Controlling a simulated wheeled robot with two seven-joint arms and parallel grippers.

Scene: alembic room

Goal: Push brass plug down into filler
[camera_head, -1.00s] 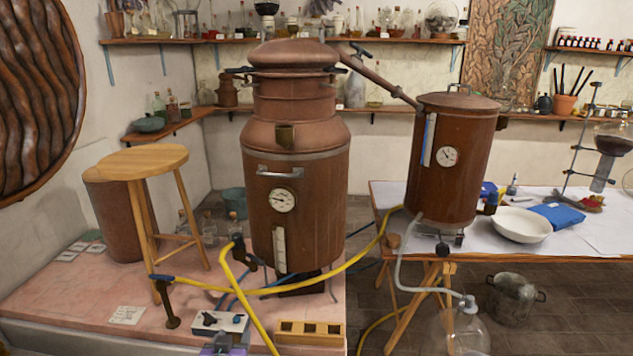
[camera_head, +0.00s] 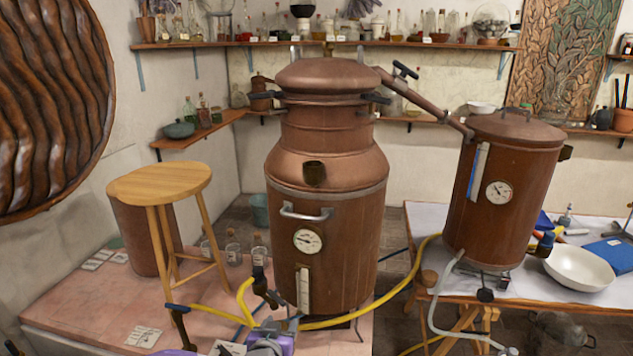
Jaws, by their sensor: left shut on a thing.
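The brass filler (camera_head: 315,173) is a short, dark brass cup-like neck on the front shoulder of the large copper still (camera_head: 325,220). I cannot make out a plug in its mouth. My left gripper (camera_head: 270,336), with purple parts, is low at the bottom edge, in front of the still's base and well below the filler. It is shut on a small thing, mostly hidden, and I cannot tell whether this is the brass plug. My right gripper is not in view.
A wooden stool (camera_head: 158,183) stands left of the still. Yellow hoses (camera_head: 345,322) run across its base. A copper condenser (camera_head: 505,190) on the table at right joins the still by a sloping pipe (camera_head: 425,100). A white bowl (camera_head: 579,270) stands near it.

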